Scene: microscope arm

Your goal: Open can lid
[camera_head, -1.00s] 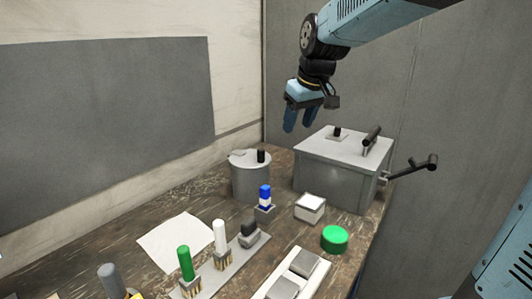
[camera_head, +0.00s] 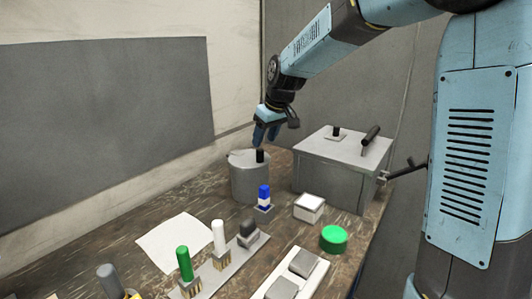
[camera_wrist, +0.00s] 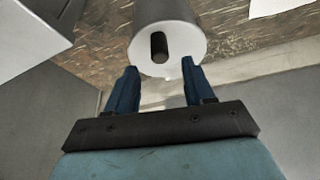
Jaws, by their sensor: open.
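A grey cylindrical can (camera_head: 248,183) stands at the back of the wooden table, left of the grey box. Its lid (camera_head: 238,158) lies on top and carries a short black upright knob (camera_head: 260,155). My gripper (camera_head: 266,134) is just above and behind the knob, fingers pointing down. In the wrist view the open blue fingers of my gripper (camera_wrist: 161,82) point toward the can lid (camera_wrist: 175,62), with the black knob (camera_wrist: 159,46) ahead, roughly centred between them. The fingers hold nothing and look apart from the knob.
A grey box (camera_head: 335,170) with a black knob and handles stands right of the can. In front are a blue-topped peg (camera_head: 264,194), a white-topped block (camera_head: 308,206), a green disc (camera_head: 333,239), a paper sheet (camera_head: 175,240) and a strip with several pegs. A wall rises behind.

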